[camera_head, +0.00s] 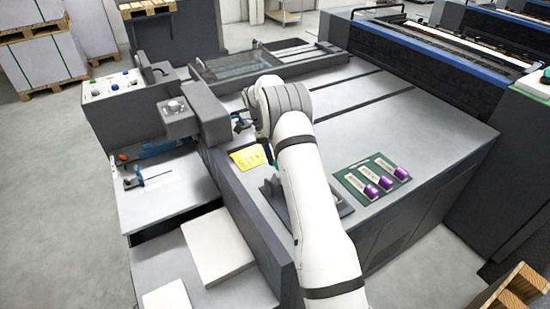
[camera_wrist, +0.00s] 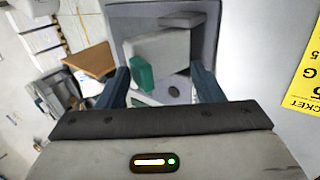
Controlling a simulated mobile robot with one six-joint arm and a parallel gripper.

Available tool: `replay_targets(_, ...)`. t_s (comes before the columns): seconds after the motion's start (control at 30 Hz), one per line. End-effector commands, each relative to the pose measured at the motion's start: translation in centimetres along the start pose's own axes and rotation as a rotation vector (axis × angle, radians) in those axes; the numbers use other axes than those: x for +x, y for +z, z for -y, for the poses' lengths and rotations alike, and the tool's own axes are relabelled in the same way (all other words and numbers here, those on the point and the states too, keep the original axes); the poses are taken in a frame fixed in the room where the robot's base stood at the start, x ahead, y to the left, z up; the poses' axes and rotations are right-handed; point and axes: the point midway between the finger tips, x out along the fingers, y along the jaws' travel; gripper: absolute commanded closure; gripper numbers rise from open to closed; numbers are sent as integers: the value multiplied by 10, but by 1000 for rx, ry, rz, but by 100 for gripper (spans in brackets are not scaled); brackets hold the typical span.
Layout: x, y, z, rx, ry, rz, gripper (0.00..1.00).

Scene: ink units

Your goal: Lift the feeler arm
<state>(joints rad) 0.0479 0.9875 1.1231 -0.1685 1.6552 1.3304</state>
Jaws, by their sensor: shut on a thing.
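In the wrist view the two dark blue fingers of my gripper (camera_wrist: 161,70) stand apart, with a grey part that has a teal end between their tips. This part, which looks like the feeler arm (camera_wrist: 144,72), lies over a dark grey tray (camera_wrist: 208,14). Finger contact is not clear in the picture. In the head view my white arm hides most of the gripper and the part. The tray (camera_head: 341,206) shows only partly beside the arm, on the grey machine top.
A yellow ticket (camera_head: 248,157) lies left of my arm; it also shows in the wrist view (camera_wrist: 306,75). A green board (camera_head: 352,182) with purple-ended tubes lies on the right. A control box (camera_head: 112,86) stands at the left. The machine top (camera_head: 400,120) behind is mostly clear.

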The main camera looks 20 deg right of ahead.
Motion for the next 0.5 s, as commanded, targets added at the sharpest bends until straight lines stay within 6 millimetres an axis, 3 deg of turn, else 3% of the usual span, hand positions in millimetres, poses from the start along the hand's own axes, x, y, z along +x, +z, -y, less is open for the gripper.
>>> replay_targets(0.07,7,3,6,-5,-1,5,58)
replay_targets(0.23,-1,3,6,-4,-4,4,65)
replay_targets(0.5,-45,1,2,-3,-7,1,65)
